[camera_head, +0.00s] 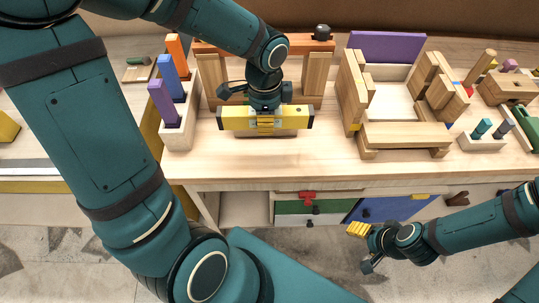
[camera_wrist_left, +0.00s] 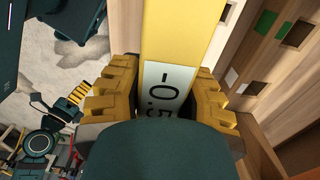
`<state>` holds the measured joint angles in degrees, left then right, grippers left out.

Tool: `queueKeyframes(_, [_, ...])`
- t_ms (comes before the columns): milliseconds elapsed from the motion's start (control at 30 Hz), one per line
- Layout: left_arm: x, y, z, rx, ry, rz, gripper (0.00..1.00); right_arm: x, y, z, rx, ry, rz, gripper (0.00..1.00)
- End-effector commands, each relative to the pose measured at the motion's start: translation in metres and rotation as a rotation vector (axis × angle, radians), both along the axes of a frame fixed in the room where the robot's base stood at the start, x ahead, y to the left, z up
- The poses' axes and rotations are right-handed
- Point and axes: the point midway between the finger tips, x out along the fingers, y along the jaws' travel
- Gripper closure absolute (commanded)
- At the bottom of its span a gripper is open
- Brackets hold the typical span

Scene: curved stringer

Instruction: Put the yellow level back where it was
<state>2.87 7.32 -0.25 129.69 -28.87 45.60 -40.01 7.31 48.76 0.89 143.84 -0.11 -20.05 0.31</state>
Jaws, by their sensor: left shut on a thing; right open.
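The yellow level (camera_head: 238,118) is a long bar with dark end caps. It lies roughly level across the picture over the workbench, in front of a wooden arch. My left gripper (camera_head: 266,118) is shut on the middle of the level from above. In the left wrist view, the yellow level (camera_wrist_left: 180,28) runs between the yellow ridged fingers of my left gripper (camera_wrist_left: 165,95), with a pale panel with dark marks between them. I cannot tell whether the level touches the wooden piece under it. My right gripper (camera_head: 362,245) is open and empty in front of the bench, low at the right.
The wooden arch (camera_head: 316,76) stands behind the level. A holder (camera_head: 180,135) with orange, blue and purple pieces is at its left. A wooden block structure (camera_head: 405,134) stands to the right. The bench top (camera_head: 320,160) is clear in front and between them.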

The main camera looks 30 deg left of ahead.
Motion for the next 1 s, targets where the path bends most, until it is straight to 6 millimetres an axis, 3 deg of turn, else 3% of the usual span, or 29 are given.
queueKeyframes(167, [-0.007,-0.003,-0.009,-0.004,0.000,-0.012,1.00,-0.001,0.000,-0.003,0.000,0.002,0.002,0.32])
queueKeyframes(500, [-0.008,-0.004,-0.064,-0.005,0.002,-0.013,1.00,0.002,0.000,-0.022,-0.001,-0.006,0.000,0.32])
queueKeyframes(1000, [-0.007,-0.003,-0.109,-0.004,0.000,-0.013,1.00,0.006,-0.001,-0.038,-0.003,-0.015,-0.003,0.32])
